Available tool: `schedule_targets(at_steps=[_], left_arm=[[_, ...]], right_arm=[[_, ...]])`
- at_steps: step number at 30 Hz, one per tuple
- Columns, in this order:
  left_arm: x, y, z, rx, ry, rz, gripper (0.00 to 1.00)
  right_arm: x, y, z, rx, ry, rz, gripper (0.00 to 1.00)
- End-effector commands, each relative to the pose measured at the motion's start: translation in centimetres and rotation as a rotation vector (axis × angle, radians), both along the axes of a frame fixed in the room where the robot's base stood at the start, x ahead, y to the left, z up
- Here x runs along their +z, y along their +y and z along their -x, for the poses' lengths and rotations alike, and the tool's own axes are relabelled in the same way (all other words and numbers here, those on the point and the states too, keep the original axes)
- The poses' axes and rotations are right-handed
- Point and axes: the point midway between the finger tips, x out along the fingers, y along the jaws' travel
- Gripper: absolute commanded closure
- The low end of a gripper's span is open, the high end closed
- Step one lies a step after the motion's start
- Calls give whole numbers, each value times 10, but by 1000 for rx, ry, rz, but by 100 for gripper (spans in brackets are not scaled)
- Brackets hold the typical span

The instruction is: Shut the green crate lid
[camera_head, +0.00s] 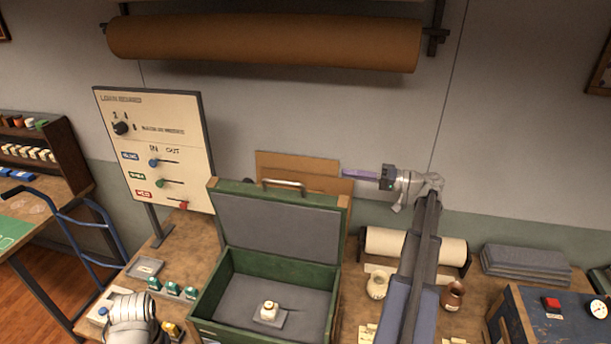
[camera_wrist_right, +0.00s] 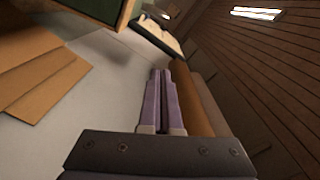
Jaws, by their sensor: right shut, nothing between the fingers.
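The green crate (camera_head: 212,298) stands open on the workbench. Its lid (camera_head: 275,226) is raised about upright at the back, grey lining facing me, with a metal handle (camera_head: 284,184) on its top edge. A small pale object (camera_head: 269,311) sits on the grey bottom inside. My right gripper (camera_head: 343,174) is shut and empty, to the right of the lid's top right corner and pointing left; I see no clear contact. The right wrist view shows its purple fingers together (camera_wrist_right: 160,76), with a green edge (camera_wrist_right: 124,14), probably the lid's, at top left. My left gripper is out of view.
Cardboard sheets (camera_head: 292,164) lean on the wall behind the lid. A sign board (camera_head: 150,145) stands left. A paper roll (camera_head: 385,243), jars (camera_head: 453,296), grey folded stack (camera_head: 525,264) and blue box (camera_head: 550,325) lie right. Small green-topped items (camera_head: 172,288) stand left of the crate.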

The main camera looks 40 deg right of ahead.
Motion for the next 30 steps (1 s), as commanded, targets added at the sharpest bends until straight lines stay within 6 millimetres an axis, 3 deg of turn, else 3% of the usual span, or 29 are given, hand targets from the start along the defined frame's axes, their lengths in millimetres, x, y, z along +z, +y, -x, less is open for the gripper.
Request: schedule_targets(at_steps=[8, 21, 30], left_arm=[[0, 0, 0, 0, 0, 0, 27], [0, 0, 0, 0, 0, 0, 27], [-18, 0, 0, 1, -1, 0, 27]], right_arm=[[0, 14, -14, 3, 0, 0, 100], [0, 69, -78, 3, 1, 0, 100], [-18, 95, -63, 0, 2, 0, 100]])
